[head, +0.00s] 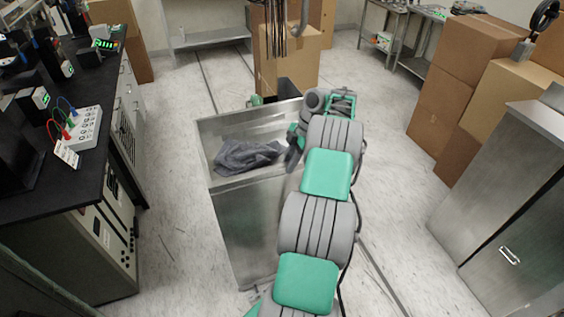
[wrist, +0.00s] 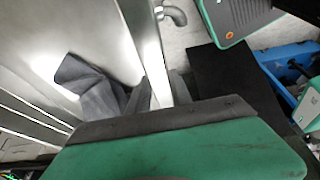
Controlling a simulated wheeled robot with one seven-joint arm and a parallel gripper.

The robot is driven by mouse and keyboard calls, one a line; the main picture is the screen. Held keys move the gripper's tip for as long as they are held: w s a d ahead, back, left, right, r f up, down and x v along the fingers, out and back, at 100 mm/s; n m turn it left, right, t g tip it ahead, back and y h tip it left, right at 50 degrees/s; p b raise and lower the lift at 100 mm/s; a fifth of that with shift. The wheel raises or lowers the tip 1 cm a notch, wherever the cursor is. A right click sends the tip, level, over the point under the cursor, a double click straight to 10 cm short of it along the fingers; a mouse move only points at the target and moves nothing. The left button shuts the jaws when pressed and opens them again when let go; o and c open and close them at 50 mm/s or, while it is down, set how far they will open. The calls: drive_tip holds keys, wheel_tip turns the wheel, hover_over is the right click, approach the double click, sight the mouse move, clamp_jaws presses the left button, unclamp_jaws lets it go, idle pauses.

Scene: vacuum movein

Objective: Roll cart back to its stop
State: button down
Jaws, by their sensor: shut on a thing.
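The cart (head: 243,225) is an open-topped grey metal box on the floor in the middle of the head view. A crumpled dark grey cloth (head: 247,156) lies inside it, and the cloth also shows in the wrist view (wrist: 88,88). My gripper (head: 294,146) is at the cart's right rim. In the wrist view its dark fingers (wrist: 160,92) sit on either side of the thin metal wall, shut on it. My arm hides much of the cart's right side. The cart's stop cannot be made out.
Thin dark lines (head: 209,88) run along the pale floor beyond the cart. A black-topped bench (head: 92,165) with instruments stands at left. Cardboard boxes (head: 290,65) stand behind the cart, more boxes (head: 440,105) at right. A metal cabinet (head: 500,200) is at near right.

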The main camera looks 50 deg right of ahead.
drive_tip(key=shift+w+d+r, duration=0.1)
drive_tip(key=shift+w+r, duration=0.1)
drive_tip(key=shift+w, duration=0.05)
drive_tip(key=c, duration=1.2)
unclamp_jaws()
drive_tip(key=shift+f, duration=0.1)
drive_tip(key=shift+o, duration=0.2)
drive_tip(key=p+v, duration=0.6)
drive_tip(key=shift+r, duration=0.3)
drive_tip(key=shift+s+d+r+p, duration=0.15)
drive_tip(key=shift+d+r+p, duration=0.15)
drive_tip(key=shift+r+p, duration=0.35)
drive_tip(key=shift+d+f, duration=0.1)
drive_tip(key=shift+f, duration=0.05)
